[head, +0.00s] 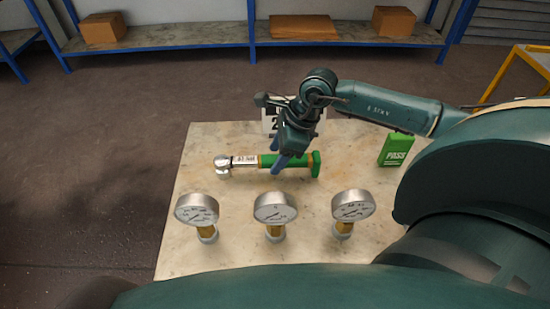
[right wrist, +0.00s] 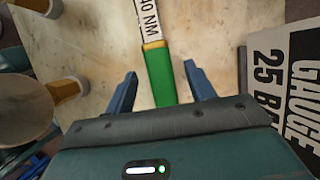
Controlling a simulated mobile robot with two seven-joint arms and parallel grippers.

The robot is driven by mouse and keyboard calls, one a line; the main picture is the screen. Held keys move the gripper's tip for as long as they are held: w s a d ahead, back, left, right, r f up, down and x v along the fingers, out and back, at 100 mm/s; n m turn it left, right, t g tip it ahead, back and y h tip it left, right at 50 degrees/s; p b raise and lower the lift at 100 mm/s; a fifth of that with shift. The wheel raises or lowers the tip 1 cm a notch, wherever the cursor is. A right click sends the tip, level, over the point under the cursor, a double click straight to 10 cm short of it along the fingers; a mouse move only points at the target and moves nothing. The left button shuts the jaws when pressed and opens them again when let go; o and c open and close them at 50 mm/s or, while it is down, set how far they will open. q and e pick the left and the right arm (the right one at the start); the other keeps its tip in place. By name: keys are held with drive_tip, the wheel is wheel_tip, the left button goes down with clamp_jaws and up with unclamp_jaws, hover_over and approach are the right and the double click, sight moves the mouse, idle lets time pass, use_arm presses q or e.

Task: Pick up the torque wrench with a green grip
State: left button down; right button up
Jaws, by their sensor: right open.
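The torque wrench (head: 247,161) lies flat on the table (head: 215,140), its silver head to the left and its green grip (head: 301,161) to the right. In the right wrist view the green grip (right wrist: 161,77) runs between the two blue fingers, with clear space on both sides; its lower end is hidden by the gripper body. My right gripper (head: 278,160) is over the grip, and its fingers are open; in the right wrist view the gripper (right wrist: 160,88) shows both fingertips apart. My left gripper is not in view.
Three pressure gauges (head: 197,209), (head: 275,208), (head: 352,205) stand in a row in front of the wrench. A green PASS block (head: 396,149) stands to the right. A gauge sign (right wrist: 286,85) is behind the gripper, close to it. Shelves with boxes (head: 303,27) are at the back.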

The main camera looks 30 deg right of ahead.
drive_tip(key=shift+x, duration=0.9)
drive_tip(key=shift+c, duration=0.3)
drive_tip(key=c, duration=1.1)
drive_tip(key=shift+w+r, duration=0.1)
drive_tip(key=shift+r, duration=0.05)
